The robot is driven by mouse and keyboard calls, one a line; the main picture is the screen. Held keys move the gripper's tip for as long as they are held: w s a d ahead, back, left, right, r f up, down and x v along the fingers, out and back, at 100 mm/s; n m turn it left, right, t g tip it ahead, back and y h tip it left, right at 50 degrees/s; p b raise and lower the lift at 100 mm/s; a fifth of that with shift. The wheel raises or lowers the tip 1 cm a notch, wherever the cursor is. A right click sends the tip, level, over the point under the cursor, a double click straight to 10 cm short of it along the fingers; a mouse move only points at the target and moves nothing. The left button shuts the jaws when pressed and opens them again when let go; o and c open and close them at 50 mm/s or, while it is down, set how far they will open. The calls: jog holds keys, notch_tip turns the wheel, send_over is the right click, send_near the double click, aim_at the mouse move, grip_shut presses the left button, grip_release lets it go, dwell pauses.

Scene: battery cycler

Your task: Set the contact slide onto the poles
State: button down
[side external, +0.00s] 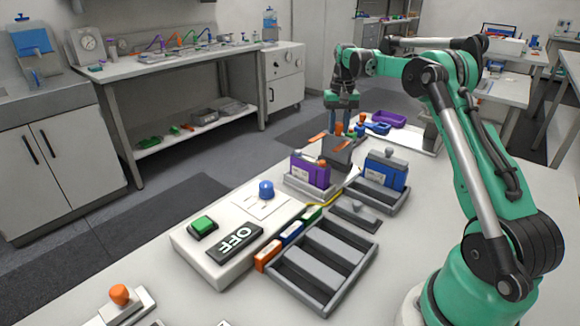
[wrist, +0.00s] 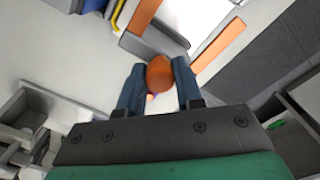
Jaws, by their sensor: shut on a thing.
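My gripper (side external: 340,128) points down at the far end of the bench, behind the purple battery. In the wrist view its two blue-grey fingers (wrist: 158,88) are shut on an orange round knob (wrist: 160,70). The knob seems to belong to the contact slide, whose body is mostly hidden by the knob and fingers. Beyond the knob is a grey block (wrist: 143,45), with an orange strip (wrist: 218,46) to its right and another (wrist: 145,12) above. In the side view a grey block (side external: 337,151) stands under the gripper. I cannot tell whether the slide touches the poles.
A purple battery (side external: 310,172) sits in a pale cradle near the gripper. A blue battery (side external: 386,170) stands in a grey tray to its right. An empty grey rack (side external: 325,262) and the OFF panel (side external: 235,240) lie nearer. A purple tray (side external: 389,119) is behind.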

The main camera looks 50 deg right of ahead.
jog(key=shift+a, duration=2.85)
jog(key=c, duration=0.6)
grip_release()
jog(key=shift+d, duration=0.1)
jog(key=shift+r, duration=0.1)
jog(key=shift+r, duration=2.75)
